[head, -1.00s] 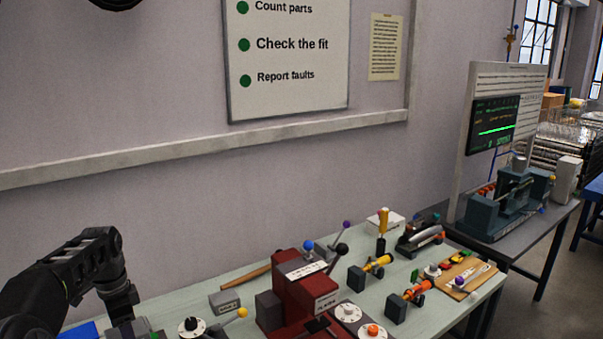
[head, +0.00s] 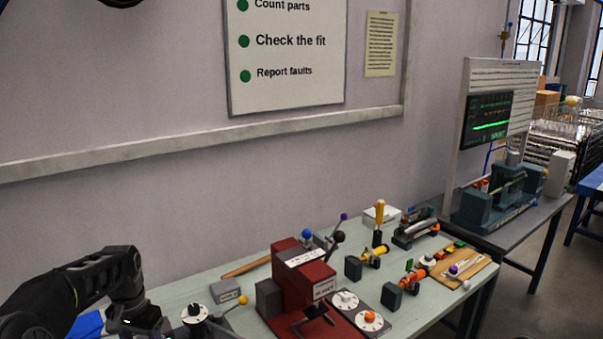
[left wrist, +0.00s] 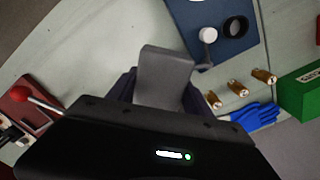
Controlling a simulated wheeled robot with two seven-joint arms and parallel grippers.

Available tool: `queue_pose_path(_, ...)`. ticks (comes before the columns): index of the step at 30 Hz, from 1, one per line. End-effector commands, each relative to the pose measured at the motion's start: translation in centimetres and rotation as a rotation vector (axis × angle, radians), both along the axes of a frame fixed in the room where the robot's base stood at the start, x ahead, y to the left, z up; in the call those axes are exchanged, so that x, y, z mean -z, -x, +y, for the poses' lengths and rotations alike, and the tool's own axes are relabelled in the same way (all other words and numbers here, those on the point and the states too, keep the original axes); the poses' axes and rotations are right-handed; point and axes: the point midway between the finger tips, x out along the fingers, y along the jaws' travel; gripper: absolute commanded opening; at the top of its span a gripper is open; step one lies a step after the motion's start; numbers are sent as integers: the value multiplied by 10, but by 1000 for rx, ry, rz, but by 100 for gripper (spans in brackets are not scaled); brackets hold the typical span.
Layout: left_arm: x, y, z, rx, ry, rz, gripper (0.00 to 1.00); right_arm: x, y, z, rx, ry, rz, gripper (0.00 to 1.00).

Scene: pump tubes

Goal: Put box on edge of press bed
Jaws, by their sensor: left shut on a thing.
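A plain grey box (left wrist: 165,72) is between the dark fingers of my left gripper (left wrist: 164,88) in the left wrist view; the gripper is shut on it. In the head view my left gripper (head: 148,322) is low at the left, and the held box cannot be made out there. A red press-like machine (head: 300,285) with ball-ended levers stands on the bench to its right. Its dark bed (head: 316,322) is low at its front. I cannot tell whether this is the press of the task. My right gripper is not in view.
In the left wrist view, a blue base (left wrist: 222,28) with a grey crank, several brass fittings (left wrist: 238,88), a blue glove (left wrist: 258,116) and a green box (left wrist: 302,92) lie beyond the held box. A small grey block (head: 228,291) and dial (head: 194,313) stand right of the gripper.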

Motion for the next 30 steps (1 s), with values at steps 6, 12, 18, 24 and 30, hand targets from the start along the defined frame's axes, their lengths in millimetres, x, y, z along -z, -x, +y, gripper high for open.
queue_pose_path(6, 38, 18, -102, -241, 2, 14, 12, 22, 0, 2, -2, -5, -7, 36)
queue_pose_path(12, 44, 36, -170, -158, 0, 12, 12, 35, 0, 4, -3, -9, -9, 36)
queue_pose_path(18, 36, 33, -191, -110, 2, -9, 12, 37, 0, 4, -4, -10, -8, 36)
queue_pose_path(24, 35, 33, -191, -110, 3, -9, 12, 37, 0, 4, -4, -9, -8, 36)
queue_pose_path(30, 36, 33, -190, -110, 2, -8, 12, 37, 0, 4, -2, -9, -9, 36)
